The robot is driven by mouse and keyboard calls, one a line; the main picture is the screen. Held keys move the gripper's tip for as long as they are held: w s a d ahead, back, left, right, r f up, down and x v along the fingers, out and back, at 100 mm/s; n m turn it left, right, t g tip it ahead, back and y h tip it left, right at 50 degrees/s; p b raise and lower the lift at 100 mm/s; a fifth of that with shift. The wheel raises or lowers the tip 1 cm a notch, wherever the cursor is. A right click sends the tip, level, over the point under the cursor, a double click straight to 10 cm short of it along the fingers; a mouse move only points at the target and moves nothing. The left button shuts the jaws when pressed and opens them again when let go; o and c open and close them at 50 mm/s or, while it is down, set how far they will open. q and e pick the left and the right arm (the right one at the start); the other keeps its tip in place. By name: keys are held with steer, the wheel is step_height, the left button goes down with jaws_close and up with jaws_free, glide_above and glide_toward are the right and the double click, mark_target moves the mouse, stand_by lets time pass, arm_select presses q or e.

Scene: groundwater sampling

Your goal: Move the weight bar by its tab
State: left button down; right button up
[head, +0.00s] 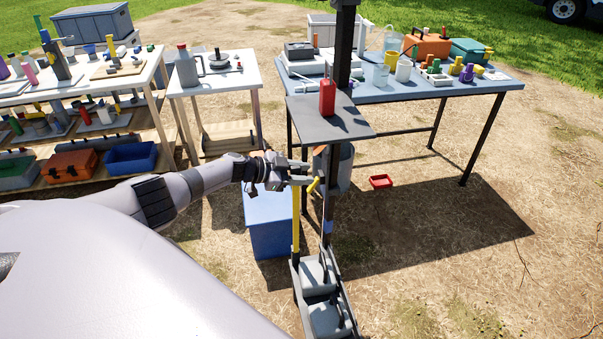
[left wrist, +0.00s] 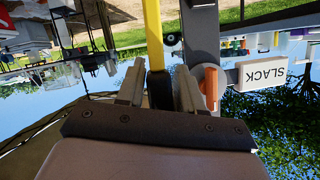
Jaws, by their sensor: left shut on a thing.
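A long yellow bar (head: 296,222) hangs upright beside the dark post in the head view; I take it for the weight bar. Its black end (left wrist: 161,88) sits between the fingers of my left gripper (left wrist: 158,80) in the left wrist view, which is upside down. My left gripper (head: 303,180) is shut on this end, left of the post. A short tilted yellow piece (head: 313,185) shows at the fingertips; I cannot tell what it belongs to. The bar's low end is near a grey weight carrier (head: 321,305). My right gripper is out of view.
The dark post (head: 343,60) carries a small shelf (head: 315,125) with a red bottle (head: 327,97). A blue box (head: 268,225) stands behind the bar. A SLACK sign (left wrist: 263,70) and an orange piece (left wrist: 209,88) are beside the post. Open ground lies right.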

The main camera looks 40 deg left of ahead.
arm_select(q)
steer(key=shift+a, duration=0.2)
steer(key=c, duration=1)
jaws_free()
steer(key=shift+d, duration=0.1)
steer(key=p+v, duration=0.2)
steer(key=v, duration=0.5)
